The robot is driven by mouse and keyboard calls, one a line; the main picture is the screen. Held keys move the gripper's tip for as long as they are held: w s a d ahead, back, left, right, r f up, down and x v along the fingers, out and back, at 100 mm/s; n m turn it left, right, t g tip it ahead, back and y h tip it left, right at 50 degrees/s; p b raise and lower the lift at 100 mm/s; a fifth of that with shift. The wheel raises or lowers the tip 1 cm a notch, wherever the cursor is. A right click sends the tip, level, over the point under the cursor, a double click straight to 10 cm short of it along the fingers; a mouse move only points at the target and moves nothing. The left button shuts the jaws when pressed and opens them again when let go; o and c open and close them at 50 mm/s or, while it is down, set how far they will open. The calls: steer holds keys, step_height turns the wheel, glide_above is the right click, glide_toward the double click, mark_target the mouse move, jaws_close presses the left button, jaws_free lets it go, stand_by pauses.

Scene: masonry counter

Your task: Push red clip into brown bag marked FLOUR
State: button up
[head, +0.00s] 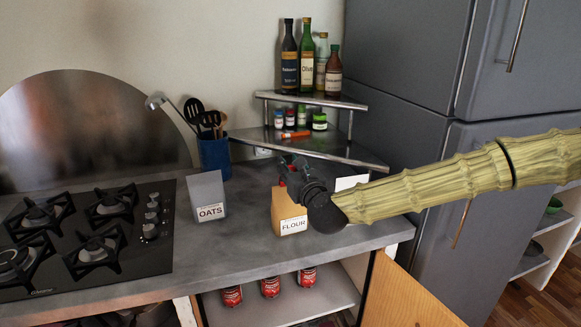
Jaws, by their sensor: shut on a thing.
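The brown bag marked FLOUR (284,211) stands upright on the grey counter, its white label facing me. My gripper (288,171) is dark and sits right at the top of this bag, covering most of its upper edge. A small bit of red, the red clip (282,184), shows beneath the gripper at the top left of the bag. My gripper is shut on the clip. Most of the clip is hidden, and I cannot tell how far it sits on the bag.
A grey bag marked OATS (208,194) stands left of the flour. A white item (351,182) is partly hidden behind my arm. A corner shelf (318,146) with bottles and jars rises behind. A blue utensil pot (214,155) and a gas hob (92,232) are to the left.

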steer(key=shift+f+b, duration=0.95)
steer(key=shift+f, duration=0.05)
steer(key=o, duration=0.9)
steer(key=shift+o, duration=0.2)
steer(key=v, duration=1.2)
